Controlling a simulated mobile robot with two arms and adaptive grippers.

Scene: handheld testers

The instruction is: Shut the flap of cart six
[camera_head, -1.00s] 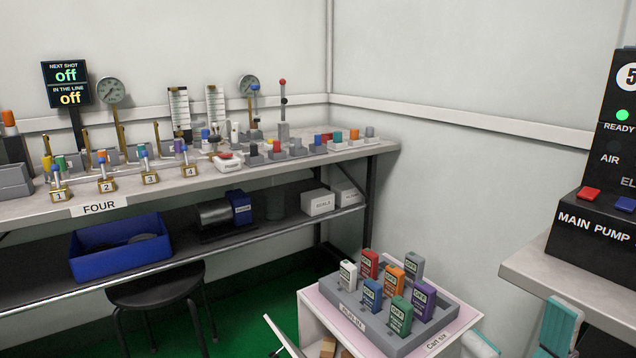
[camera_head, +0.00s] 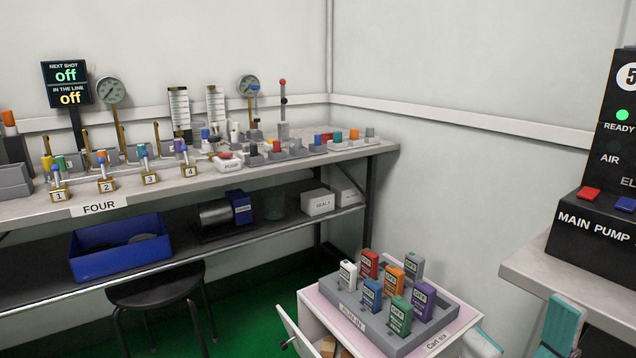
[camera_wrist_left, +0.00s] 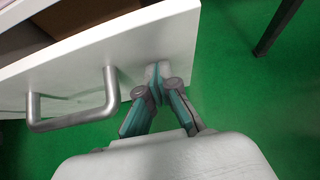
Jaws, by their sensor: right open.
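Cart six (camera_head: 440,343) stands at the bottom centre of the head view. Its white flap (camera_head: 293,328) stands open at the cart's left side, with a metal handle on its outer face. In the left wrist view the flap (camera_wrist_left: 150,45) and its bar handle (camera_wrist_left: 72,122) are close. My left gripper (camera_wrist_left: 158,76) has its fingertips together against the flap's outer face, beside the handle and not around it. It is not in the head view. My right gripper (camera_head: 524,335) is open and empty between the cart and the right bench, its lower part cut off.
A grey rack (camera_head: 378,335) of several coloured testers stands on the cart's top. The pump bench (camera_head: 570,275) is at the right. Bench four (camera_head: 150,200) runs along the back left, with a black stool (camera_head: 155,288) before it. Green floor (camera_head: 240,310) is clear left of the flap.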

